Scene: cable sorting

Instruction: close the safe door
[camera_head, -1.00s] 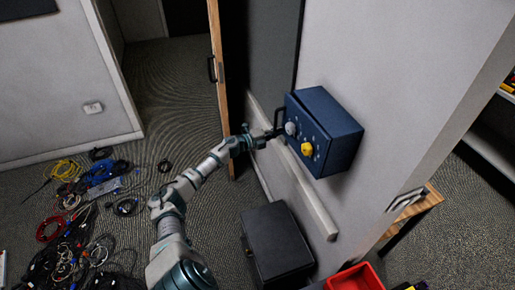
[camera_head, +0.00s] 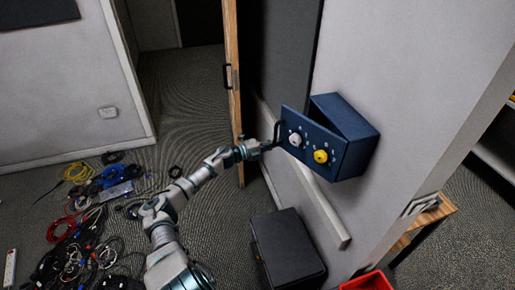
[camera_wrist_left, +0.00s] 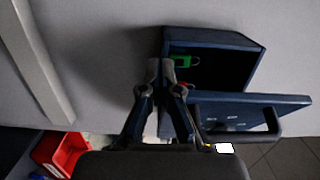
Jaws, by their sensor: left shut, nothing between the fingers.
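The dark blue safe (camera_head: 350,118) is fixed to the pale wall. Its door (camera_head: 298,148), with a white knob and a yellow knob (camera_head: 320,156), stands ajar, its left edge away from the box. In the left wrist view the safe (camera_wrist_left: 222,38) shows its dark inside, with a small green item (camera_wrist_left: 184,61) in it, and the open door (camera_wrist_left: 240,110) with its black handle (camera_wrist_left: 268,124). My left gripper (camera_head: 270,145) is shut and empty near the door's left edge and handle; in the wrist view its fingertips (camera_wrist_left: 161,72) are at the opening's edge. Contact is unclear. My right gripper is out of view.
A dark grey box (camera_head: 288,250) stands on the floor below the safe, near a red bin (camera_head: 368,281). Tangled cables (camera_head: 90,235) cover the floor at left. A wooden door edge (camera_head: 232,90) stands behind my arm. A ledge (camera_head: 318,205) runs along the wall.

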